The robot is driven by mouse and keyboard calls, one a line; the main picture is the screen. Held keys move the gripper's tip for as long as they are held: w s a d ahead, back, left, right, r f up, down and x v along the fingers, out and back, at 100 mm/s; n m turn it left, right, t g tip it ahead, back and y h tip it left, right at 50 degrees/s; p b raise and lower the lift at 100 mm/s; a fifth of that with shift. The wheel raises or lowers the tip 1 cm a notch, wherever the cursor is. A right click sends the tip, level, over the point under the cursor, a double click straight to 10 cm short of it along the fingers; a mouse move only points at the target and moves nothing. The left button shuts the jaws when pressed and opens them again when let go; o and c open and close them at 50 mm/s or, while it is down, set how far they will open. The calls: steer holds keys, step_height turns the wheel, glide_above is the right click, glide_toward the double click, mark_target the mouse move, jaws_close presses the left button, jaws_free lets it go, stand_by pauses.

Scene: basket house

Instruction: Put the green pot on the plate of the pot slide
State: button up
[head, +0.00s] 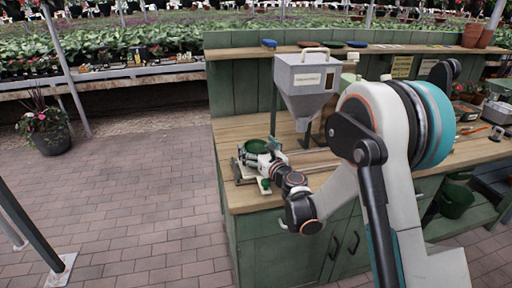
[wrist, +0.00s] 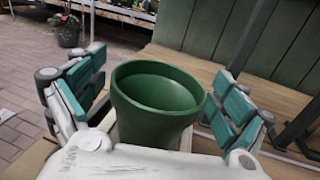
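The green pot (head: 256,146) is upright and empty at the left end of the wooden bench, on or just above the pot slide (head: 241,172). In the wrist view the green pot (wrist: 158,105) stands between the teal-padded fingers of my gripper (wrist: 163,75). The fingers are spread, with a small gap showing on each side of the rim. In the head view my gripper (head: 258,160) reaches the pot from the front right. The plate of the slide is hidden behind my gripper and the pot. I cannot tell what the pot's base rests on.
A grey metal hopper (head: 304,84) stands above the bench (head: 236,130), right of the pot. Rails run right under it. A green back wall (head: 236,92) with a shelf stands behind. Tools and a tray lie at the bench's right. The paved floor at left is open.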

steer(key=shift+r, duration=0.15)
steer(key=p+v, duration=0.2)
steer(key=v, duration=1)
steer(key=s+d+r+n+g+h, duration=0.1)
steer(key=s+r+n+g, duration=0.1)
steer(key=s+r+n, duration=0.5)
steer(key=s+d+r+n+g+h, duration=0.1)
steer(key=s+d+r+n+g, duration=0.15)
steer(key=s+n, duration=0.45)
steer(key=s+d+f+n+g+h, duration=0.1)
steer(key=s+d+n+g+h, duration=0.1)
steer(key=s+d+n, duration=0.5)
steer(key=s+d+f+n+g+h, duration=0.1)
steer(key=s+d+n+g+h, duration=0.1)
steer(key=s+d+n+h, duration=0.2)
steer(key=s+d+n, duration=0.3)
steer(key=s+n, duration=0.2)
steer(key=s, duration=0.3)
steer(key=shift+s+f+h, duration=0.25)
steer(key=shift+h, duration=0.15)
